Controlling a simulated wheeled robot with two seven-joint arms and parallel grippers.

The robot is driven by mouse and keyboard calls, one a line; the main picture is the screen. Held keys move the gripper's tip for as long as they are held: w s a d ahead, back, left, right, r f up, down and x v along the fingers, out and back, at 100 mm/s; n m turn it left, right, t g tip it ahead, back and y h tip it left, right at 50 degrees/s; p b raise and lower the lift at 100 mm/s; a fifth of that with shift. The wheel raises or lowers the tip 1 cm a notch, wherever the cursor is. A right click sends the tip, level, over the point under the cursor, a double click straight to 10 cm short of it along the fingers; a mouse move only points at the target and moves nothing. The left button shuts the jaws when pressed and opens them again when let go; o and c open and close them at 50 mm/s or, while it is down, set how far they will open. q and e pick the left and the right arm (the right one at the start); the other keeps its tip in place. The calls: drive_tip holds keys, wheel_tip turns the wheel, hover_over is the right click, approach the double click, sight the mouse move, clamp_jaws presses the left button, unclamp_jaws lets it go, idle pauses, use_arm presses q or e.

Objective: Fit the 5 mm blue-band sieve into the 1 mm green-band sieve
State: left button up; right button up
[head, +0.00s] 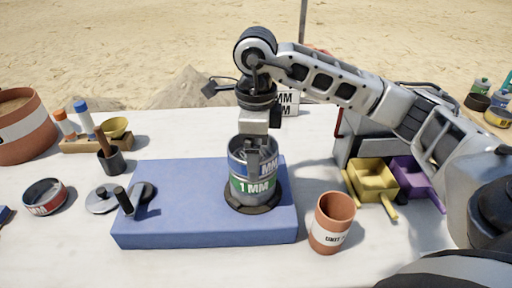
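The blue-band sieve (269,168) is a metal ring with "MM" on its band; its digit is covered by my gripper. It sits upright on top of or partly inside the green-band sieve (256,187), marked "1 MM"; how deep it is seated I cannot tell. The green-band sieve stands on a dark round base on the blue platform. My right gripper (252,160) points straight down at the blue-band sieve, one finger in front of its near wall. The other finger is hidden, so its grip is unclear. My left gripper is not in view.
A terracotta cup (331,222) stands close right, with yellow (373,179) and purple (415,180) trays beyond. A dark cup (112,161) stands behind left.

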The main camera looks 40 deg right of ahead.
drive_tip(key=shift+s+f+b, duration=0.15)
drive_tip(key=shift+f+b, duration=0.2)
drive_tip(key=shift+f, duration=0.15)
drive_tip(key=o, duration=0.7)
drive_tip(key=shift+o, duration=0.2)
wheel_tip(320, 180, up, 8)
drive_tip(key=p, duration=0.5)
drive_tip(key=shift+r+p, duration=0.25)
drive_tip(key=shift+p, duration=0.15)
